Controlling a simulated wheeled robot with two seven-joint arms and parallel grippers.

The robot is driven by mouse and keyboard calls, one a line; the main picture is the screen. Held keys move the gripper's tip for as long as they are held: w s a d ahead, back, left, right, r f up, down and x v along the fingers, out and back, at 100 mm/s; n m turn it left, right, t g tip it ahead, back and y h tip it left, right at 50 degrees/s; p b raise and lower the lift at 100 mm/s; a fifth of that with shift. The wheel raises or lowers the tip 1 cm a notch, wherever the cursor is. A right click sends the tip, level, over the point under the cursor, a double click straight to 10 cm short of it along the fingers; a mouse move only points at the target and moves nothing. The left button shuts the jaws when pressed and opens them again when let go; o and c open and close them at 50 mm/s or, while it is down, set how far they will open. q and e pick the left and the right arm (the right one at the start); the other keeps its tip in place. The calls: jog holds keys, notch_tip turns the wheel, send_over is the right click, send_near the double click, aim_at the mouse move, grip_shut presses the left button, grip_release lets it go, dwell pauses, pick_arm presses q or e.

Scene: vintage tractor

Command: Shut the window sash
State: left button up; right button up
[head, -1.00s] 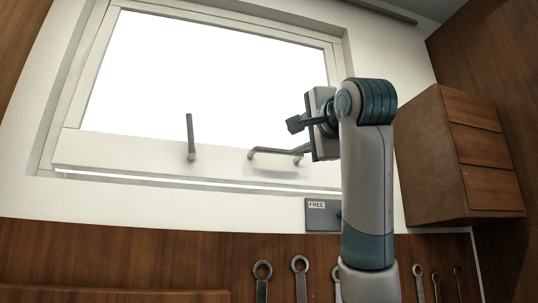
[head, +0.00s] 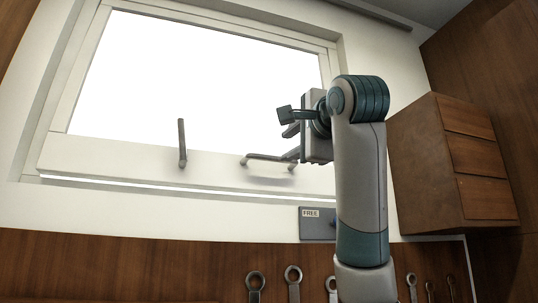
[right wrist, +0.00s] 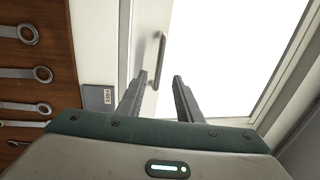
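The window sash (head: 110,159) has a pale frame around a bright pane, and a bright strip shows along its lower edge, so it seems slightly ajar. A grey bar handle (head: 268,158) runs sideways on its bottom rail, and a grey lever (head: 182,143) stands upright to the left. My right gripper (head: 287,122) is open and empty, just above the bar handle's right end. In the right wrist view the handle (right wrist: 159,60) appears beyond and between the spread fingers (right wrist: 158,97), apparently not gripped. My left gripper is not in view.
A grey plate labelled FREE (head: 318,225) is on the wall below the window. Several wrenches (head: 293,283) hang on the wood panel beneath. A wooden drawer cabinet (head: 430,165) juts out at the right, close to my right arm.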

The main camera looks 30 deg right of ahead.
aim_at(270, 158)
jog(key=p+x, duration=0.8)
jog(key=x, duration=0.5)
jog(key=shift+w+d+r, duration=0.1)
jog(key=shift+w+d, duration=0.1)
jog(key=shift+w, duration=0.1)
jog(key=shift+w+d, duration=0.1)
jog(key=shift+w, duration=0.45)
grip_shut()
